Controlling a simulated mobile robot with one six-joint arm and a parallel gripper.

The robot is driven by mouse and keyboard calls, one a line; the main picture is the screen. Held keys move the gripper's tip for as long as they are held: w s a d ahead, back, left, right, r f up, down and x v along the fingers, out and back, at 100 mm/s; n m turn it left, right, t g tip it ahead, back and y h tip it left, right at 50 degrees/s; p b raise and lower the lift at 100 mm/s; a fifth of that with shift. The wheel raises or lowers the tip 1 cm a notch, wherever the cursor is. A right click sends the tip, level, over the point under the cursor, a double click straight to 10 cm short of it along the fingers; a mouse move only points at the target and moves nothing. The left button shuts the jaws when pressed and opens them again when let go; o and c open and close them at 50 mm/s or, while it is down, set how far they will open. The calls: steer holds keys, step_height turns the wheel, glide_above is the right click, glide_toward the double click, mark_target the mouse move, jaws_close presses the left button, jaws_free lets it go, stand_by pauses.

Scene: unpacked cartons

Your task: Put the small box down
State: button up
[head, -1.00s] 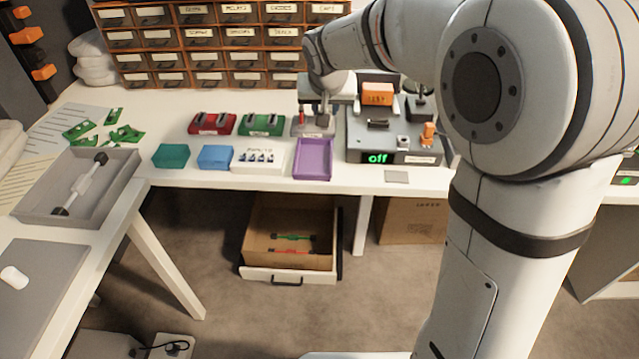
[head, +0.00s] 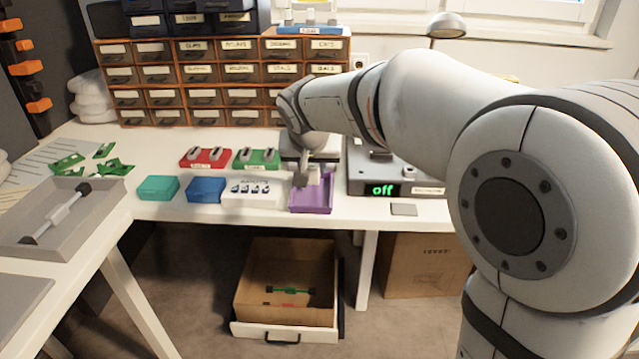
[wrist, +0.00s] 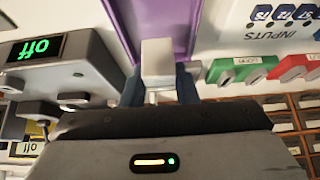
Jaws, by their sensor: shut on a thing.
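My gripper (wrist: 158,88) has its two dark blue fingers shut on a small pale box (wrist: 157,58) in the wrist view. In the head view my gripper (head: 307,178) is over the back part of the purple tray (head: 311,208), and the small box is too small there to make out clearly. The purple tray (wrist: 185,15) also shows behind the box in the wrist view. I cannot tell whether the box touches the tray. No other object shows in the visible part of the tray.
A grey device (head: 420,188) reading "off" stands right of the tray. A white inputs block (head: 250,192), a blue box (head: 206,189) and a teal box (head: 158,188) stand left. Red (head: 206,157) and green (head: 257,158) holders are behind. An open drawer (head: 285,325) is below.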

mark_target(312, 179)
step_height(312, 179, down, 3)
steer(key=shift+f+b, duration=0.2)
steer(key=shift+b, duration=0.2)
steer(key=shift+f, duration=0.1)
steer(key=o, duration=0.8)
